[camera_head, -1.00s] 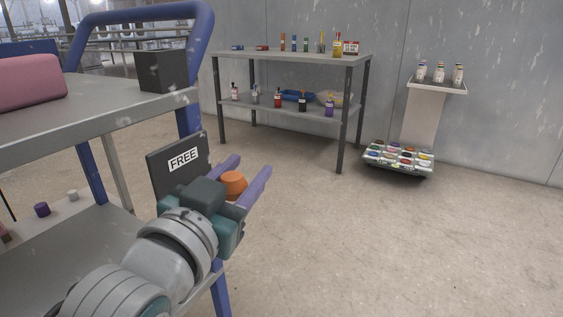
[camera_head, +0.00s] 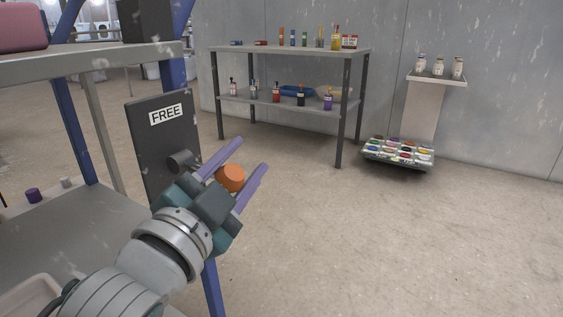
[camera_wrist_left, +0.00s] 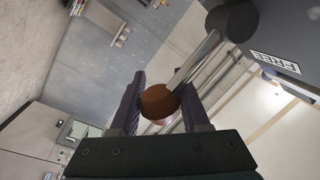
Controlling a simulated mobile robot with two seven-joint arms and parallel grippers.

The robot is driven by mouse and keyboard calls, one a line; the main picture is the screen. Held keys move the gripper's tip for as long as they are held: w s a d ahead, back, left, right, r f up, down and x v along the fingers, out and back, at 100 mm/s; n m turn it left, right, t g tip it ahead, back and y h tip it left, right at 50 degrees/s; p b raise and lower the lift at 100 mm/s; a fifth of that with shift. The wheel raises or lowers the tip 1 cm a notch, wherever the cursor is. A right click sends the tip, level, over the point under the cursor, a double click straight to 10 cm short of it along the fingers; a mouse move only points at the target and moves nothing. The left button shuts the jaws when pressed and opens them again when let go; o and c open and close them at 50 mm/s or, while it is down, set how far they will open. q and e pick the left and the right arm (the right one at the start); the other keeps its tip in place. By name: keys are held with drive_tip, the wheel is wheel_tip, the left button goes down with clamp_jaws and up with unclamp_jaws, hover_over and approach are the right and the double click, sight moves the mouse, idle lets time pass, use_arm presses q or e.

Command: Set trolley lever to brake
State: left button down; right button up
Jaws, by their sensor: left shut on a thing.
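The trolley lever has an orange knob (camera_head: 230,178), which also shows in the left wrist view (camera_wrist_left: 158,103). A grey rod (camera_wrist_left: 197,58) runs from the knob to a dark round hub (camera_head: 180,160) on the trolley's dark plate (camera_head: 143,145). The plate carries a white FREE label (camera_head: 167,113); no BRAKE label is visible. My left gripper (camera_head: 252,153) has its purple fingers on either side of the knob, shut on it. In the left wrist view, the fingers (camera_wrist_left: 161,84) flank the knob. My right gripper is out of view.
The grey and blue trolley (camera_head: 110,62) fills the left side, with a pink block (camera_head: 20,25) on top. A shelf table (camera_head: 290,51) with bottles, a white pedestal (camera_head: 436,80) and a paint tray (camera_head: 398,153) stand farther back. The floor at right is clear.

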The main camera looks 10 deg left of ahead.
use_arm(q)
wheel_tip(320, 180, down, 3)
drive_tip(key=m+b, duration=0.3)
drive_tip(key=m, duration=0.1)
drive_tip(key=shift+a+h, duration=0.15)
drive_tip(key=shift+h, duration=0.15)
drive_tip(key=shift+w+a+f+m+h+b, duration=0.15)
drive_tip(key=shift+f+m+h+b, duration=0.1)
drive_tip(key=shift+m+b, duration=0.35)
drive_tip(key=shift+a+f+m+h+b, duration=0.15)
drive_tip(key=shift+f+m+b, duration=0.2)
drive_tip(key=shift+m, duration=0.4)
drive_tip(key=shift+w+a+f+m+h+b, duration=0.1)
drive_tip(key=shift+a+f+m+h+b, duration=0.1)
drive_tip(key=shift+m+b, duration=0.4)
drive_tip(key=shift+c, duration=1.9)
unclamp_jaws()
drive_tip(key=p+v, duration=0.2)
drive_tip(key=v, duration=0.8)
drive_tip(key=shift+f, duration=0.15)
